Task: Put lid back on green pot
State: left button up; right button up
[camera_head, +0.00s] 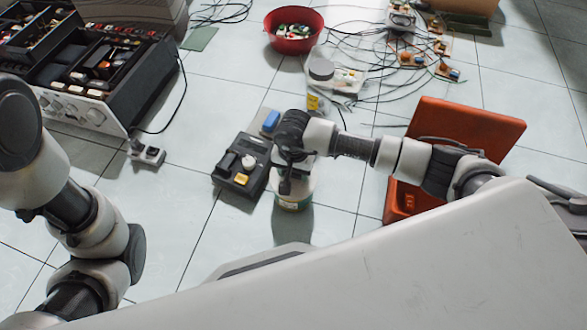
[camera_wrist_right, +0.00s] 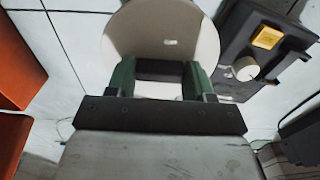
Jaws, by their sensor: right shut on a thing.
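The pot (camera_head: 293,197) stands on the tiled floor in the middle of the head view, a pale round jar with some green low on its side. My right gripper (camera_head: 286,182) is right over its top and hides much of it. In the right wrist view, a round pale disc, which looks like the lid (camera_wrist_right: 160,28), lies just beyond my right gripper's fingers (camera_wrist_right: 160,78). The fingers stand apart, shut on its middle part. Whether the lid touches the pot's rim is hidden. My left arm shows at the left; its gripper is out of view.
A black device (camera_head: 240,168) with a yellow button stands close left of the pot. An open orange case (camera_head: 468,122) lies to the right. A red bowl (camera_head: 293,44), cables and circuit boards lie behind. An opened hi-fi (camera_head: 95,85) is at the left.

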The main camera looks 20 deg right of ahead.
jog(key=o, duration=1.3)
jog(key=shift+o, duration=0.2)
jog(key=shift+r+p, duration=2.4)
jog(key=shift+r, duration=0.6)
jog(key=shift+r+p, duration=0.4)
jog(key=shift+r, duration=0.05)
grip_shut()
